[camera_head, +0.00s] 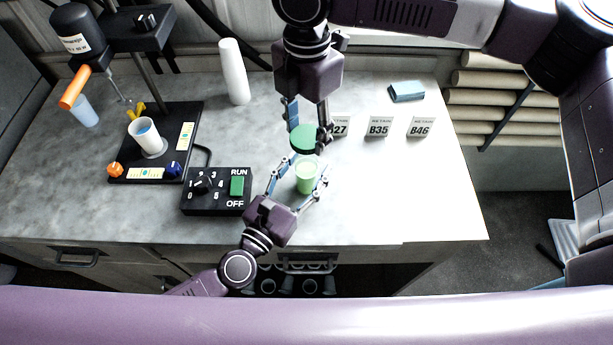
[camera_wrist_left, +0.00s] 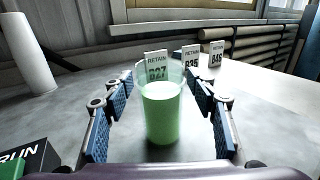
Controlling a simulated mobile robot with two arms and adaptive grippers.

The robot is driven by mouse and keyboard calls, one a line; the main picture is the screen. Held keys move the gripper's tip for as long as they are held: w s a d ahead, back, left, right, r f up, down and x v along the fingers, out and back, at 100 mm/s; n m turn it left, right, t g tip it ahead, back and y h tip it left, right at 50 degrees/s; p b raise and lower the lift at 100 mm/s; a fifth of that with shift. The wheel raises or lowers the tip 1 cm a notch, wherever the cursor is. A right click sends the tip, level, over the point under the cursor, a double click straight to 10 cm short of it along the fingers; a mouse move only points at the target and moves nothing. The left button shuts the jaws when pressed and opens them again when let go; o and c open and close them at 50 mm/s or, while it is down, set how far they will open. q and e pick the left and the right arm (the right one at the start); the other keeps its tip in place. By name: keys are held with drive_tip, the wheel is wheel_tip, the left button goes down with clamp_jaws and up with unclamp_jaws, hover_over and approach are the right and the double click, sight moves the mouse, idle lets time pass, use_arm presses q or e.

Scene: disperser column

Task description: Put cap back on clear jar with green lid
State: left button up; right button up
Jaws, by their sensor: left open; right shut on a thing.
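The clear jar (camera_head: 306,180) holds green liquid and stands upright and uncapped on the bench. My left gripper (camera_head: 302,172) is open with its fingers on either side of the jar; in the left wrist view the jar (camera_wrist_left: 161,112) is between the blue pads, with gaps on both sides. The green lid (camera_head: 303,138) is held by my right gripper (camera_head: 308,132), which is shut on it, above and behind the jar in the head view. The lid and right gripper do not show in the left wrist view.
Retain cards, including B35 (camera_head: 379,127) and B46 (camera_head: 421,127), stand behind right. A control box (camera_head: 217,192) is left of the jar. The disperser stand (camera_head: 160,140) with a white cup (camera_head: 146,138), a white roll (camera_head: 234,72) and a blue block (camera_head: 406,91) stand farther off. The bench's right front is clear.

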idle(0.3)
use_arm(q)
clamp_jaws()
idle(0.3)
